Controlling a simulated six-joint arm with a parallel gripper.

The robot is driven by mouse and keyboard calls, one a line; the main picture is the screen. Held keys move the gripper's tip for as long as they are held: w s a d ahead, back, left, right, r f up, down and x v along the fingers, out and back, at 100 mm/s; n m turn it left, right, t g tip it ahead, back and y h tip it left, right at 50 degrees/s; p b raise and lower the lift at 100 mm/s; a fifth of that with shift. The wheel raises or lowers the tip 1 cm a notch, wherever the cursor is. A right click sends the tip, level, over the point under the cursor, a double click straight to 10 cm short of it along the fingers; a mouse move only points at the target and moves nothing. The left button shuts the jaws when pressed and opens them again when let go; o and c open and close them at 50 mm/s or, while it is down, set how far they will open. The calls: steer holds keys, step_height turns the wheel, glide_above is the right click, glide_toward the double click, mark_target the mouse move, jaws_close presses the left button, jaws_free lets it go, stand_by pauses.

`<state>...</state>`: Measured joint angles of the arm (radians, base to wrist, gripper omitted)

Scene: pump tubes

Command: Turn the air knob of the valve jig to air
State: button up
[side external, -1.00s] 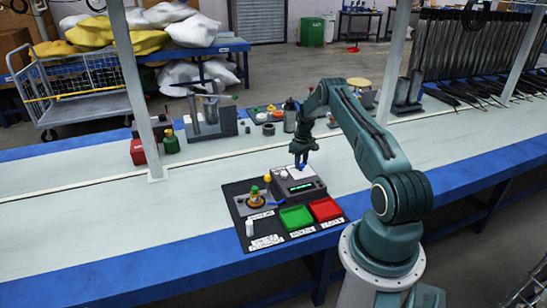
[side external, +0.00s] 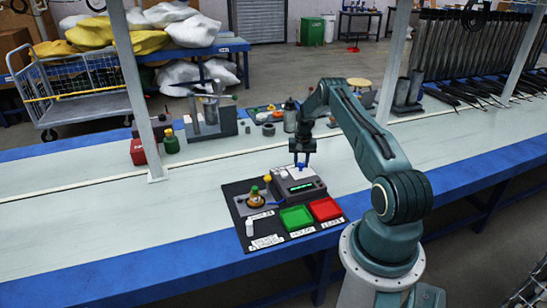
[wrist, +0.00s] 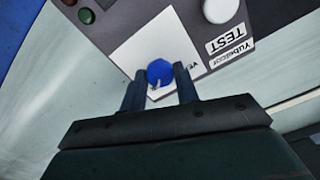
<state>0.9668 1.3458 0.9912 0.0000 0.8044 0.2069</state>
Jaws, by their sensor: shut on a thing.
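The valve jig (side external: 302,188) is a grey box with a green-lit display on the black mat. Its blue air knob (wrist: 160,71) stands on a white plate (wrist: 145,50) in the wrist view. A small pale pointer mark shows at the knob's near edge. My gripper (wrist: 160,79) has one finger on each side of the knob and is shut on it. In the side view my gripper (side external: 302,164) points straight down at the jig's top, and the knob is mostly hidden. A label beside the knob starts with "VE"; a finger hides the rest.
A white round knob (wrist: 218,10) sits near the "TEST" label (wrist: 228,39). A green tray (side external: 296,217) and a red tray (side external: 325,208) lie in front of the jig. A fixture with an amber piece (side external: 255,197) stands left.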

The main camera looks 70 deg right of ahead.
mark_target(301, 164)
stand_by(0.4)
steer(key=o, duration=1)
steer(key=shift+c, duration=0.2)
steer(key=shift+r, duration=0.1)
step_height(301, 164, up, 14)
steer(key=shift+f, duration=0.2)
steer(key=shift+r, duration=0.1)
